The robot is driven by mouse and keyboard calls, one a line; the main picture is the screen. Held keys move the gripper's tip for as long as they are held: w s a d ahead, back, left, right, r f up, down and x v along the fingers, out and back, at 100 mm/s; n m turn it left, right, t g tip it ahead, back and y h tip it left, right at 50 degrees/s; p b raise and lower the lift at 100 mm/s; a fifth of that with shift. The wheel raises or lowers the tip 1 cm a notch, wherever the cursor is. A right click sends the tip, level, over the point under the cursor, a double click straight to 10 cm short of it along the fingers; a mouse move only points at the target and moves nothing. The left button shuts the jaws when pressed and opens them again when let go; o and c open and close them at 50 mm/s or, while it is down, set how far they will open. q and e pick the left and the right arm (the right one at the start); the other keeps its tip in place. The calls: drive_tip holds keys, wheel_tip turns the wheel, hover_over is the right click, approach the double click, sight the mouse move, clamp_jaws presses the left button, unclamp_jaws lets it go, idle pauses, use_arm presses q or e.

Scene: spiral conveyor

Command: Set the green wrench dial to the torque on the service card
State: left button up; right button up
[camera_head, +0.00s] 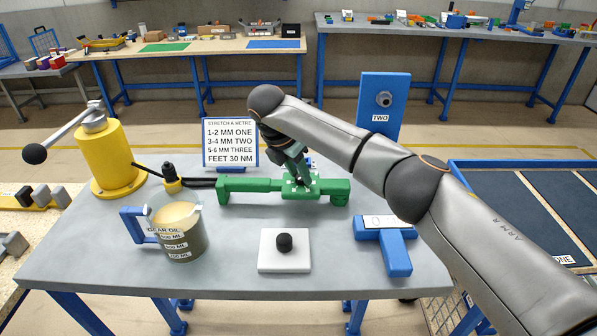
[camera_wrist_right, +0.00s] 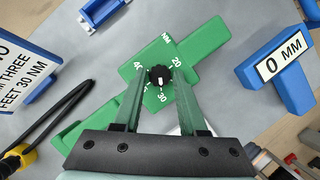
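The green wrench (camera_head: 240,185) lies on the grey table, and it also shows in the wrist view (camera_wrist_right: 208,75). Its dial is a black knob (camera_wrist_right: 159,77) with a white mark, among the figures 20, 30 and 40 and the letters NM. The white mark faces the 30 side. My right gripper (camera_wrist_right: 160,78) reaches down over the wrench, one finger on each side of the knob; whether they touch it is unclear. The service card (camera_head: 230,141) stands behind the wrench and reads "FEET 30 NM". My left gripper is out of view.
A yellow pump (camera_head: 106,160) with a lever and a jug of gear oil (camera_head: 178,228) stand at the left. In front are a white block with a black knob (camera_head: 284,250) and a blue T-shaped gauge (camera_head: 395,252) reading 0 MM. A blue post (camera_head: 381,108) marked TWO stands behind.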

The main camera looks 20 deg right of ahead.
drive_tip(key=shift+o, duration=1.6)
drive_tip(key=shift+r, duration=0.2)
drive_tip(key=v, duration=1.2)
drive_tip(key=shift+r, duration=0.1)
